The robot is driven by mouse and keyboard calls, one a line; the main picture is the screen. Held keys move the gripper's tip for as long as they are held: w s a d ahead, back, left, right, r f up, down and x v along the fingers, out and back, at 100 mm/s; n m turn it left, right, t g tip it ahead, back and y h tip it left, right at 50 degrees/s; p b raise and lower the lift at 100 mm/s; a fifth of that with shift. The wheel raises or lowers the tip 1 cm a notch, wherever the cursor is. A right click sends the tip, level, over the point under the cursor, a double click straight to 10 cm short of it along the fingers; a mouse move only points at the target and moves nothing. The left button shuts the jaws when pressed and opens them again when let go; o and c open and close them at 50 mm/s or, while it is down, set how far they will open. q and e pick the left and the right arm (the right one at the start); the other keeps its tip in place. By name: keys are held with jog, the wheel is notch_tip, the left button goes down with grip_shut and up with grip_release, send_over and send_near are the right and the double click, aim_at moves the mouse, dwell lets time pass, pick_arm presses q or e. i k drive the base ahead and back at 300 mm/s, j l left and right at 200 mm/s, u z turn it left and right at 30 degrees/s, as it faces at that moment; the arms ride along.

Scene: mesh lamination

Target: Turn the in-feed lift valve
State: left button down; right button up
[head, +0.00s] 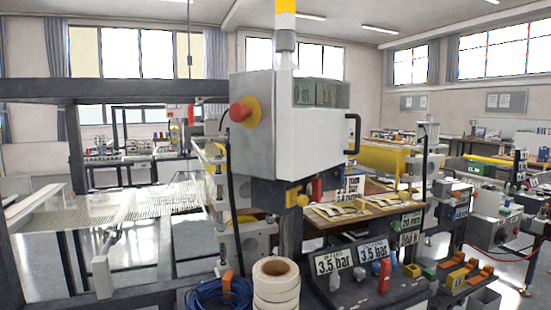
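Neither of my grippers shows in the head view. A dark valve panel (345,296) stands low at the centre right. It carries two signs reading 3.5 bar, a left sign (334,261) and a right sign (373,252); their small upper lines are too small to read surely. Small grey knobs (360,273) sit below the signs, and a red upright handle (384,276) stands beside them. I cannot tell which of these is the in-feed lift valve, or how it is turned.
A white control box (300,135) with a red stop button (240,111) hangs above the panel. White tape rolls (276,284) and a blue cable coil (208,295) lie in front at left. Mesh (125,200) spans the left side. Orange-handled items (478,268) stand at right.

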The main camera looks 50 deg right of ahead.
aim_at(334, 278)
jog(key=z, duration=1.75)
